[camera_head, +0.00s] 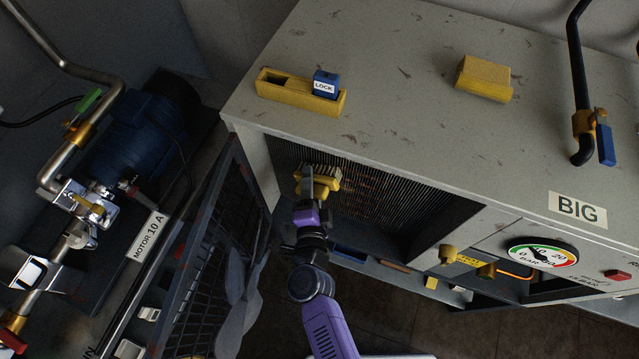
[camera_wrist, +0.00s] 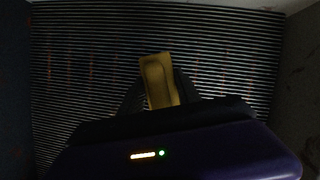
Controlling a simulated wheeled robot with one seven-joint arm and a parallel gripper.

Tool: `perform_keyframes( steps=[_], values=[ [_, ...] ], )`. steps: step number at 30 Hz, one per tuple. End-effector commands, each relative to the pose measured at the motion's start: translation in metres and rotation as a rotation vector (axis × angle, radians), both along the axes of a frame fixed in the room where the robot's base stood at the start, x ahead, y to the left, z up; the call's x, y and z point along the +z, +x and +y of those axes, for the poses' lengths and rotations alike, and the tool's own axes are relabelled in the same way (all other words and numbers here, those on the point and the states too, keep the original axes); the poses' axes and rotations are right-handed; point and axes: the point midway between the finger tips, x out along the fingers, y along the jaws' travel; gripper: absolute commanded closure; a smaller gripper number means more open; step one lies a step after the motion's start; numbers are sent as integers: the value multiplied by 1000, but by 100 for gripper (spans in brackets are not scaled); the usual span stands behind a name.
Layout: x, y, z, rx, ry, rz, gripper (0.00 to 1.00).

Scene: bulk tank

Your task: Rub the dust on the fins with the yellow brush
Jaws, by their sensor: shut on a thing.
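The yellow brush (camera_head: 318,184) is held by my gripper (camera_head: 309,198) in front of the fins. Its bristles face the fins. In the wrist view the brush (camera_wrist: 158,80) sits upright between the two dark fingers of my gripper (camera_wrist: 160,98), which is shut on it. The fins (camera_head: 375,200) are fine dark ridges inside the open front of the big grey cabinet, and they fill the wrist view (camera_wrist: 230,60). Reddish-brown dust patches (camera_wrist: 92,66) show on the fins. I cannot tell whether the bristles touch the fins. The fins behind the brush are hidden.
A grille door (camera_head: 210,255) with a fan stands open left of my arm. The cabinet top (camera_head: 400,80) bears a yellow holder (camera_head: 285,88) with a blue LOCK block (camera_head: 325,84), and a yellow block (camera_head: 484,78). A blue motor (camera_head: 135,135) and pipes stand at the left.

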Motion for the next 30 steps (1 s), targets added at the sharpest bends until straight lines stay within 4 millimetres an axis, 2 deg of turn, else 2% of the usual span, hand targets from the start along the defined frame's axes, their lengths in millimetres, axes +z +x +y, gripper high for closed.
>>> perform_keyframes(
  steps=[14,30],
  values=[
    [1,-2,7,2,0,0,100],
    [1,-46,23,3,1,0,100]
  ],
)
